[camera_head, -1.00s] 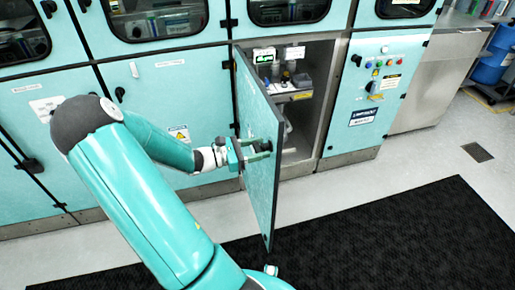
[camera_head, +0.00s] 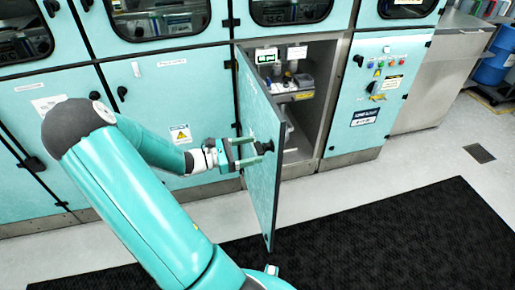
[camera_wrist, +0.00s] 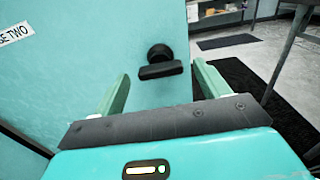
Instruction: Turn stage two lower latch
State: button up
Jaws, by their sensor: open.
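The stage two door (camera_head: 256,150) is a teal panel swung open from the cabinet. Its lower latch is a black knob with a short bar handle (camera_wrist: 160,65), and it also shows in the head view (camera_head: 265,147). In the wrist view the bar lies nearly level, tilted slightly. My gripper (camera_head: 250,152) is at the door's outer face. Its two teal fingers (camera_wrist: 160,92) are apart with nothing between them, and the latch sits just ahead of the gap. Part of a label reading "TWO" (camera_wrist: 16,33) shows on the panel.
The open compartment (camera_head: 310,100) holds equipment on a shelf. A control panel (camera_head: 375,90) with buttons stands right of it. Closed teal cabinets (camera_head: 160,85) line the left.

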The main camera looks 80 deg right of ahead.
jog(key=v, duration=1)
jog(key=shift+w, duration=0.25)
jog(key=shift+a, duration=0.15)
jog(key=w+a+r+m+t+y, duration=0.2)
jog(key=w+a+r+t+y, duration=0.15)
jog(key=a+t, duration=0.45)
jog(key=w+a+r+m+t+y, duration=0.2)
jog(key=w+a+r+t, duration=0.15)
jog(key=a, duration=0.85)
jog(key=a+r+m+t+y, duration=0.1)
jog(key=a+r+t, duration=0.3)
jog(key=a, duration=0.5)
jog(key=a+r+m+t+y, duration=0.1)
jog(key=a+r+t+y, duration=0.2)
jog(key=a, duration=0.7)
notch_tip(320, 180, up, 4)
jog(key=shift+s+f+m+t, duration=0.1)
jog(key=shift+s+m+t, duration=0.2)
jog(key=shift+t, duration=0.85)
jog(key=shift+a, duration=0.15)
jog(key=shift+c, duration=0.4)
